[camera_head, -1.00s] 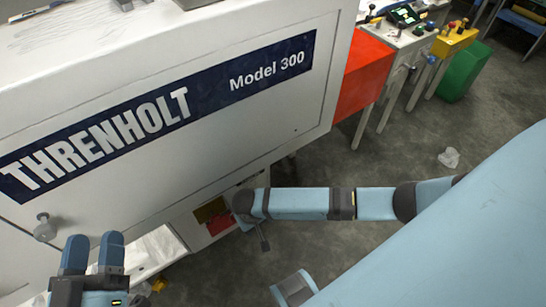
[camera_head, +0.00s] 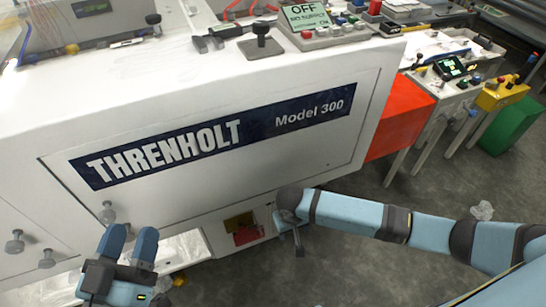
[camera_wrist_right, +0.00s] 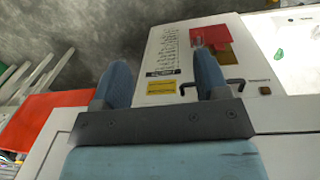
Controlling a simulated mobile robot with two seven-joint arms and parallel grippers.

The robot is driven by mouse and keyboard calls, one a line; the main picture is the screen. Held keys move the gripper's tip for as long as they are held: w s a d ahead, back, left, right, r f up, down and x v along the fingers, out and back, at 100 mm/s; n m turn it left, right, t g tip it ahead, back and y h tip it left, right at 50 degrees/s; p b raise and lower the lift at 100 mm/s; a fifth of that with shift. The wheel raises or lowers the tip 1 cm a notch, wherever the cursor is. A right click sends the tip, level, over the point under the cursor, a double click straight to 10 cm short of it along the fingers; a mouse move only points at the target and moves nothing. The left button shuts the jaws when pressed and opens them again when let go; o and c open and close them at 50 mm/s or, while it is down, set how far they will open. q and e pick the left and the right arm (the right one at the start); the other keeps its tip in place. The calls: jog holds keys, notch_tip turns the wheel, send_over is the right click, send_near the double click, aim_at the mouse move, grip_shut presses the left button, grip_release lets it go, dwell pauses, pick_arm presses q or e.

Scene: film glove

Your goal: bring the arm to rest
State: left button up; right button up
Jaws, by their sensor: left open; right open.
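My left gripper (camera_head: 128,246) is at the lower left of the head view, in front of the white machine (camera_head: 260,165). Its two blue fingers stand apart with nothing between them. My right arm comes in from the right in the head view, and its gripper (camera_head: 294,232) hangs by the machine's lower front, small and partly hidden there. In the right wrist view the right gripper (camera_wrist_right: 163,88) has its two blue fingers wide apart and empty. Beyond them is a white panel (camera_wrist_right: 178,62) with printed text, a yellow label and a handle.
A control box (camera_head: 310,36) with an "OFF" display and clamps stand on the machine top. Knobs (camera_head: 107,213) stick out of its front at left. A red block (camera_head: 400,115), a yellow box (camera_head: 500,94) and a green bin (camera_head: 511,125) are at right. Grey floor (camera_head: 390,270) lies open below.

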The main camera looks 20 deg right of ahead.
pick_arm(q)
jog(key=shift+f, duration=0.1)
pick_arm(e)
jog(key=s+a+r+n+t+y, duration=0.1)
jog(key=s+a+n+t+y, duration=0.1)
jog(key=s+a+t+y, duration=0.55)
pick_arm(q)
jog(key=s+a+f+g+y, duration=0.2)
jog(key=a+f+g+y, duration=0.15)
jog(key=f, duration=1.15)
jog(key=s+a+f+g+y, duration=0.1)
jog(key=a+f+g+y, duration=0.2)
jog(key=f, duration=1.2)
pick_arm(e)
jog(key=s+d+r+n+t+h, duration=0.1)
jog(key=s+d+r+t+h, duration=0.25)
jog(key=d, duration=0.25)
pick_arm(q)
notch_tip(320, 180, up, 12)
jog(key=a+p, duration=0.1)
jog(key=p, duration=1.2)
jog(key=shift+s+r+h, duration=0.25)
jog(key=shift+s+h, duration=0.1)
jog(key=shift+s, duration=0.05)
pick_arm(e)
notch_tip(320, 180, up, 13)
jog(key=shift+s+d+f, duration=0.2)
jog(key=shift+s+d, duration=0.2)
pick_arm(q)
jog(key=shift+a, duration=0.1)
